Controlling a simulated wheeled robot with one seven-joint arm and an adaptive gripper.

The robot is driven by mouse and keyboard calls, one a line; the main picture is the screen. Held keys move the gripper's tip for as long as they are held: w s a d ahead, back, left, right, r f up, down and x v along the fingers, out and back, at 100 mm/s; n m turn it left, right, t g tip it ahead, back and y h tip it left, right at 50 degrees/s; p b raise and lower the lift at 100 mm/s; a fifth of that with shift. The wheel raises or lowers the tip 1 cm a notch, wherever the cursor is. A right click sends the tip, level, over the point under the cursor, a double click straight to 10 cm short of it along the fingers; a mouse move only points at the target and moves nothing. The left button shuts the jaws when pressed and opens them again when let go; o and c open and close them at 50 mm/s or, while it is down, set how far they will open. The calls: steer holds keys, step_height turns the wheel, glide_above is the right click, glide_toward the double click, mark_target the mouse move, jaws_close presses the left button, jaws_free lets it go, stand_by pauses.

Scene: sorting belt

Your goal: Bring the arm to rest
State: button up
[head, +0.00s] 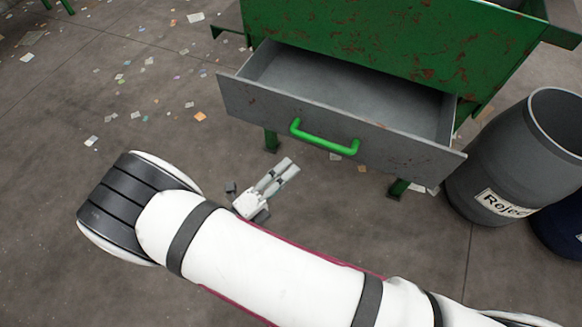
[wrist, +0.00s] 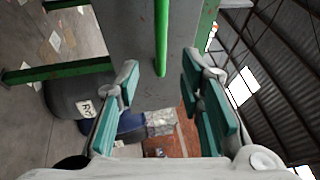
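My gripper (head: 288,168) hangs beyond my arm, in front of the green cabinet and below the open drawer. In the wrist view its two teal-padded fingers (wrist: 161,72) stand wide apart with nothing between them. The grey drawer (head: 235,98) is pulled out and its visible inside looks empty. Its green handle (head: 325,140) is clear of my gripper in the head view. The handle also shows in the wrist view (wrist: 161,35), past the fingertips. My white arm crosses the lower part of the head view and hides the floor behind it.
The rusty green cabinet (head: 350,45) stands at the top. A grey barrel marked "Reject" (head: 470,180) stands right of the drawer, with a dark blue barrel (head: 560,232) beside it. Paper scraps litter the floor at left, which is otherwise free.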

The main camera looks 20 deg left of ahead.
stand_by(0.4)
steer(key=w+d+r+m+g+h, duration=0.3)
steer(key=d+r+m+g, duration=0.3)
steer(key=r+m, duration=0.2)
steer(key=w+d+r+m+g+h, duration=0.3)
steer(key=w+d+r+m+g, duration=0.1)
steer(key=d+r+m+g, duration=0.35)
steer(key=s+d+r+m+g+y, duration=0.3)
steer(key=d+r+m+g+y, duration=0.15)
steer(key=d+r+m, duration=0.7)
steer(key=s+d+r+m+t+y, duration=0.1)
steer(key=s+d+r+m+y, duration=0.3)
steer(key=s+m, duration=0.6)
steer(key=s+d+r+m+y, duration=0.2)
steer(key=s+d+m+y, duration=0.4)
steer(key=m, duration=0.5)
step_height(320, 180, up, 16)
steer(key=s+t+p, duration=0.1)
steer(key=t+p, duration=0.2)
steer(key=p, duration=1.2)
steer(key=shift+s+a+r, duration=0.15)
steer(key=shift+a, duration=0.3)
